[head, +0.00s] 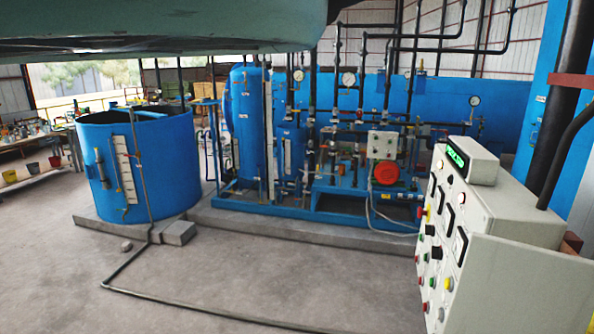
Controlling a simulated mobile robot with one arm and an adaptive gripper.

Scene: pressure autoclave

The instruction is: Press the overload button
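A light grey control panel (505,215) stands at the right of the head view. Its slanted front face is seen at a steep angle and carries several red, yellow, green and black buttons and knobs (437,252), with dark gauges (449,222) among them. A box with a lit green display (456,156) sits on top. The button labels are too small to read, so I cannot tell which one is the overload button. My gripper is not in view.
A blue open tank (150,165) stands at the left. Blue vessels and pipework (245,120) stand on a low plinth at the back. A thin pipe (200,315) runs along the floor. The concrete floor (290,275) before the panel is otherwise clear.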

